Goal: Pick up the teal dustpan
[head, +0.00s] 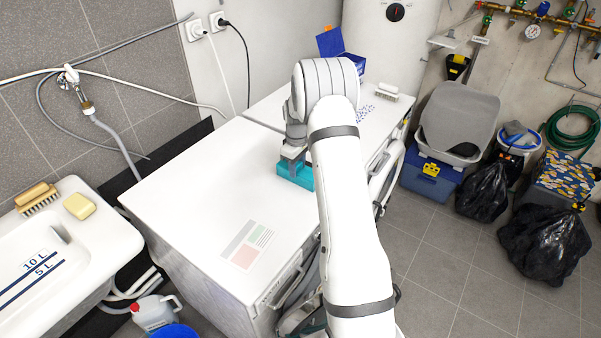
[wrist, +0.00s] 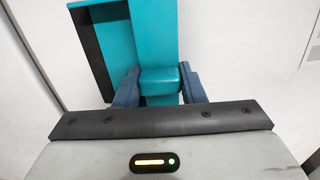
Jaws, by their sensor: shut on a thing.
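The teal dustpan (head: 294,174) is on or just above the white top of the washing machines in the head view, partly hidden behind my arm. In the wrist view the dustpan (wrist: 150,42) shows a flat teal pan with a dark inner edge at its left. Its handle runs toward me between the fingers. My gripper (wrist: 158,88) is shut on the dustpan, with a dark blue finger at each side of the teal handle. In the head view my gripper (head: 293,154) reaches down onto it. I cannot tell whether the dustpan still touches the surface.
The white machine top (head: 190,200) is mostly clear, with a printed sheet (head: 248,245) at the front. A blue box (head: 340,50) and a brush (head: 385,91) lie farther back. A sink (head: 60,250) stands at left; black bags (head: 545,240) stand on the floor at right.

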